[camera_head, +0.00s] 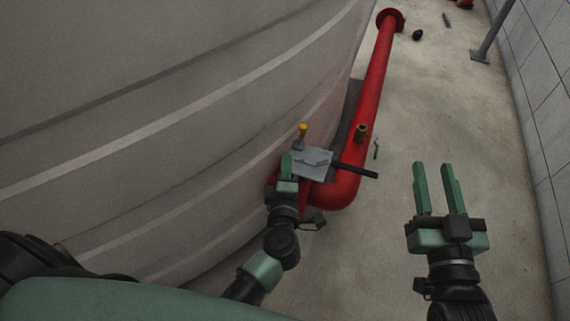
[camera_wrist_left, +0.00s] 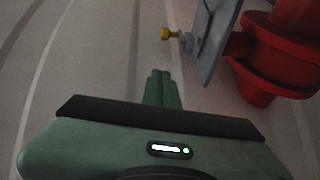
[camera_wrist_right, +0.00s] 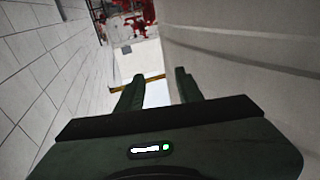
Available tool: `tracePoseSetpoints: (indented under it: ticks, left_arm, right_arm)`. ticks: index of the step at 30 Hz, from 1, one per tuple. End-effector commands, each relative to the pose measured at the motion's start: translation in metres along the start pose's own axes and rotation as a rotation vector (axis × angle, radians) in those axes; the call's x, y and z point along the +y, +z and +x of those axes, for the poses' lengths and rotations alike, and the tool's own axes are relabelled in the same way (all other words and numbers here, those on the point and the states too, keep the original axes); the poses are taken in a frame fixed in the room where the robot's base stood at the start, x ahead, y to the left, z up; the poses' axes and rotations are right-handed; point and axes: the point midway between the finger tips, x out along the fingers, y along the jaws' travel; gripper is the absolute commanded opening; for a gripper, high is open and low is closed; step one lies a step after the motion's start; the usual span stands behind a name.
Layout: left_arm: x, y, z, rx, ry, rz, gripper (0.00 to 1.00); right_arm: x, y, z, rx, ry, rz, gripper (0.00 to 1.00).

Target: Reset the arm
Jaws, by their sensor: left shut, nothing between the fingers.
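My left gripper (camera_head: 286,165) is shut and empty, beside a grey metal plate (camera_head: 313,164) on the red pipe. In the left wrist view its green fingers (camera_wrist_left: 162,88) are together, below and to the left of the plate (camera_wrist_left: 212,38). I cannot tell whether the fingers touch the plate in the head view. A yellow-tipped fitting (camera_head: 302,130) stands behind the plate; it also shows in the left wrist view (camera_wrist_left: 168,34). My right gripper (camera_head: 434,178) is open and empty, its two green fingers apart over the floor to the right of the pipe.
A large pale tank (camera_head: 170,120) fills the left side. The red pipe (camera_head: 372,90) runs along it, with a brass fitting (camera_head: 361,132) and a black bar (camera_head: 355,171). A tiled wall (camera_head: 545,110) stands at right.

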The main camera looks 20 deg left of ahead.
Motion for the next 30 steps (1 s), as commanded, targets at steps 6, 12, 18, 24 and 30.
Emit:
tracePoseSetpoints:
  ticks: [6,12,18,24,30]
  left_arm:
    - [0.0,0.0,-0.013,0.0,0.0,-0.001,0.0]
    - [0.0,0.0,-0.013,0.0,0.0,-0.001,0.0]
    - [0.0,0.0,-0.013,0.0,0.0,-0.001,0.0]
    - [0.007,-0.001,-0.013,-0.007,0.024,0.013,0.0]
    - [0.083,0.001,-0.029,-0.107,0.276,0.211,0.0]
  right_arm:
    - [0.002,0.013,-0.002,-0.07,0.004,-0.002,0.36]
    - [0.002,0.014,-0.002,-0.073,0.004,-0.002,0.36]
    - [-0.001,0.013,-0.001,-0.072,0.004,-0.005,0.36]
    - [0.002,0.014,-0.002,-0.072,0.004,-0.002,0.36]
    - [0.002,0.014,-0.002,-0.072,0.004,-0.002,0.36]
